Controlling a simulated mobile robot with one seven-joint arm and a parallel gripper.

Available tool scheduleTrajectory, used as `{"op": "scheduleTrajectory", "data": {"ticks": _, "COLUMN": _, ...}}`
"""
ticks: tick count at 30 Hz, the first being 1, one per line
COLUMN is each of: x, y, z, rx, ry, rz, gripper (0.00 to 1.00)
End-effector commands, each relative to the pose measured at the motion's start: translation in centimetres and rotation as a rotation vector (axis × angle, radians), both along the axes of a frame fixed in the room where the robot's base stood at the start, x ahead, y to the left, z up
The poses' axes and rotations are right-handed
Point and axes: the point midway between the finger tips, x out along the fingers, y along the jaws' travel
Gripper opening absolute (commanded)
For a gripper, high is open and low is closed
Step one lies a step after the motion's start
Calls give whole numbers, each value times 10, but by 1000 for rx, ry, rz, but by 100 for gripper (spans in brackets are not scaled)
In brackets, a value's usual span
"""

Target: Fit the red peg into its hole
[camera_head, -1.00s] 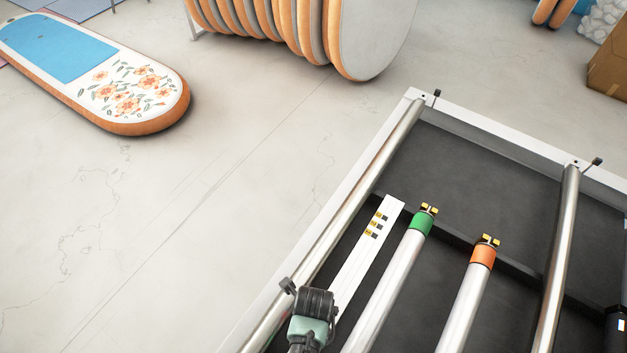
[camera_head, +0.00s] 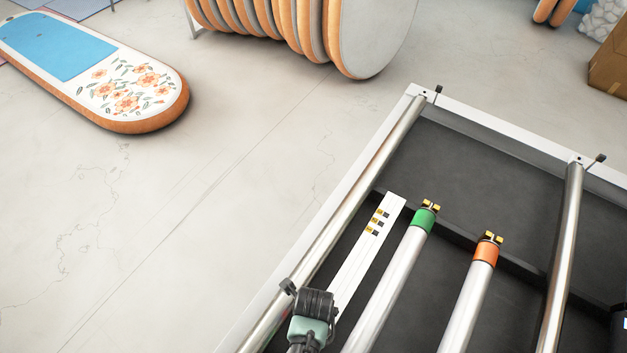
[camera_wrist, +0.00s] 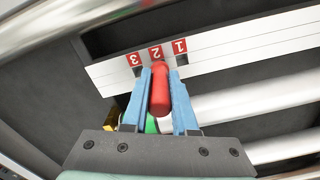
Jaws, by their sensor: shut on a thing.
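The red peg (camera_wrist: 160,95) is held between the two blue fingers of my gripper (camera_wrist: 160,74) in the wrist view. Its rounded end lies over the white strip (camera_wrist: 230,45), just below the red label 2 (camera_wrist: 156,52). Dark square openings show beside label 1 (camera_wrist: 180,46) and label 3 (camera_wrist: 134,59); the spot beside label 2 is covered by the peg. I cannot tell whether the peg touches the strip. In the head view my wrist hides the fingers and peg. The strip's far end (camera_head: 388,209) shows yellow labels and dark squares.
A tube with a green band (camera_head: 424,219) and one with an orange band (camera_head: 486,251) lie right of the strip. Metal rails (camera_head: 370,175) edge the dark-bedded frame. Open floor (camera_head: 220,180) lies left, with a flowered board (camera_head: 125,95) beyond.

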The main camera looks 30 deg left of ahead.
Motion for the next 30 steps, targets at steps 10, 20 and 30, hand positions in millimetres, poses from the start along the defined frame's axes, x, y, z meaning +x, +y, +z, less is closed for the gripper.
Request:
{"op": "scheduleTrajectory", "data": {"ticks": 10, "x": 0, "y": 0, "z": -10, "rx": 1, "ry": -1, "rz": 0, "gripper": 0}}
{"op": "scheduleTrajectory", "data": {"ticks": 20, "x": 0, "y": 0, "z": -11, "rx": 1, "ry": -1, "rz": 0, "gripper": 61}}
{"op": "scheduleTrajectory", "data": {"ticks": 30, "x": 0, "y": 0, "z": -10, "rx": 1, "ry": -1, "rz": 0, "gripper": 61}}
